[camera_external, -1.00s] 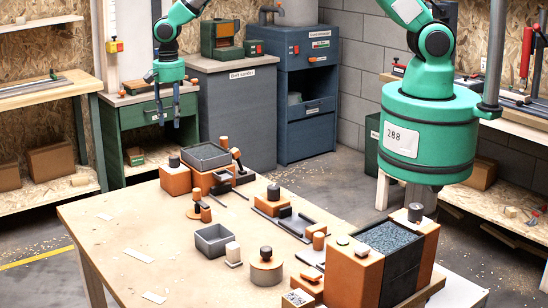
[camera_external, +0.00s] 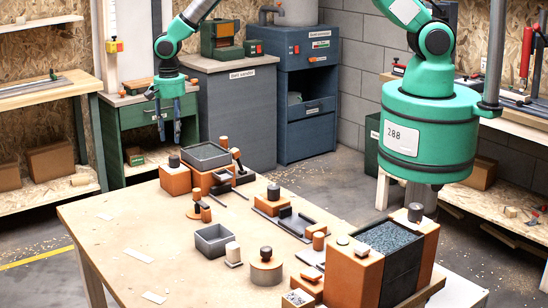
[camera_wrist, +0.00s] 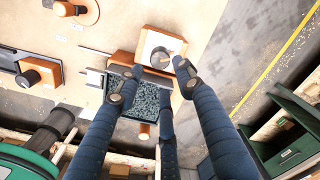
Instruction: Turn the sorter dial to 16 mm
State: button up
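A dark round knob (camera_external: 174,161) stands on an orange block (camera_external: 176,182) at the table's far left corner, beside a grey gravel-filled tray (camera_external: 207,166). I take this knob for the sorter dial, but no mark or number on it is readable. In the wrist view the knob (camera_wrist: 163,58) sits on a pale square top, and the gravel tray (camera_wrist: 136,110) lies beside it. My gripper (camera_external: 168,141) hangs above and behind that corner. In the wrist view its fingers (camera_wrist: 152,77) are spread, with nothing between them, and the knob shows just beyond the tips, apart from them.
A larger orange box with gravel (camera_external: 391,236) stands at the table's right. Several other knobs and small blocks stand between, including a round dark-topped one (camera_external: 266,268) and an open grey box (camera_external: 214,241). The table's left front is mostly clear. A green cabinet (camera_external: 142,127) stands behind.

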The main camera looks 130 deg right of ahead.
aim_at(174, 156)
jog(key=shift+f+p, duration=0.4)
jog(key=shift+f, duration=4)
jog(key=c, duration=0.9)
